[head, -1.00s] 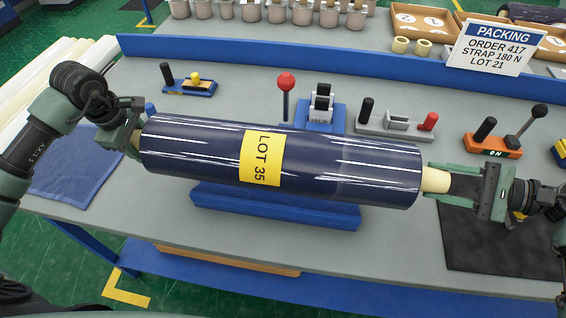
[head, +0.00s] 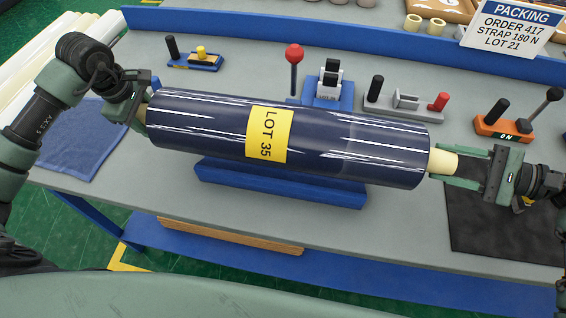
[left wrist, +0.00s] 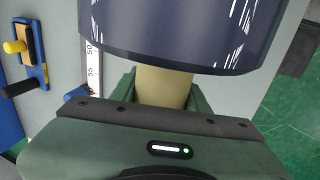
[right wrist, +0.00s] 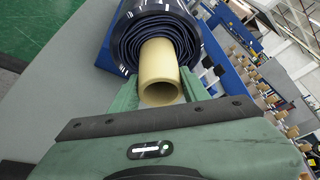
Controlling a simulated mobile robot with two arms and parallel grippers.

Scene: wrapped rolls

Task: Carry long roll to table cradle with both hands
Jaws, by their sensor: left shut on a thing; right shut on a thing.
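The long dark-blue wrapped roll (head: 350,148) has a yellow LOT 35 label (head: 269,134) and a pale core showing at both ends. In the head view it spans the table over the blue cradle (head: 280,186), which shows below its near side; whether they touch is hidden. My left gripper (head: 143,117) is shut on the left core end, also seen in the left wrist view (left wrist: 165,88). My right gripper (head: 455,166) is shut on the right core end (right wrist: 160,75), with a finger on each side of it.
Behind the roll stand a red-knobbed lever (head: 294,54), a blue device (head: 327,88), a grey fixture (head: 405,102) and an orange switch box (head: 503,127). A blue cloth (head: 75,140) lies left and a dark mat (head: 500,215) right. The grey table front is clear.

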